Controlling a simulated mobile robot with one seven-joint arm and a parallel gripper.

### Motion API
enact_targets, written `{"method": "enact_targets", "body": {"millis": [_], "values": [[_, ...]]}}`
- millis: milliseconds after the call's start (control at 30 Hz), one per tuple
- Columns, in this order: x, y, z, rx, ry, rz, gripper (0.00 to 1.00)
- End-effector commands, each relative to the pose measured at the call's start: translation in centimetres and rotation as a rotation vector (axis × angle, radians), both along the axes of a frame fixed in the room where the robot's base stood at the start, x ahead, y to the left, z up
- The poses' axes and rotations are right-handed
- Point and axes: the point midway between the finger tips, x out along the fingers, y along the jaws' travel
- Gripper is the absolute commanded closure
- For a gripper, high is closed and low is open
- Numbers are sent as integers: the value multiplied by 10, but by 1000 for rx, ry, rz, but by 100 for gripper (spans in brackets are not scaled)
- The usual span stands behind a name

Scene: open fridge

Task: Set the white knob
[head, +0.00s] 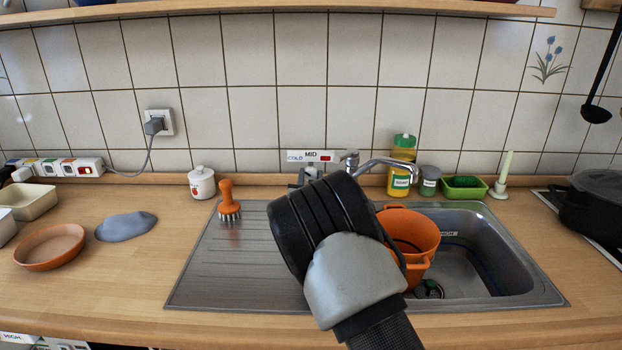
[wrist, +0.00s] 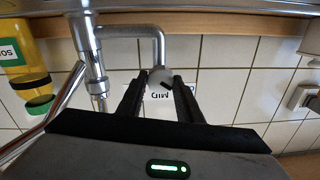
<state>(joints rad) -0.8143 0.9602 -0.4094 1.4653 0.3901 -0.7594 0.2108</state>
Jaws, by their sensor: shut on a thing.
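In the head view my arm covers most of the gripper and I cannot make out the knob. A label strip (head: 311,156) on the wall behind the tap reads COLD and MID, with a red patch at its right. In the wrist view, the picture is upside down and the fingers partly cover this strip. I cannot tell exactly which mark the knob points to.
The metal tap (head: 380,163) is close beside my gripper. An orange pot (head: 412,232) stands in the sink (head: 520,275). An orange-handled brush (head: 228,198) and a white jar (head: 201,183) stand left.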

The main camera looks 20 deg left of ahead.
Motion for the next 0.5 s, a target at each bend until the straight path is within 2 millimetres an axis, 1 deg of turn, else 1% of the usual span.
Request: {"method": "enact_targets", "body": {"millis": [267,500], "values": [[1,-1,-5,123,31,-1,90],[1,-2,-7,325,79,-1,90]]}}
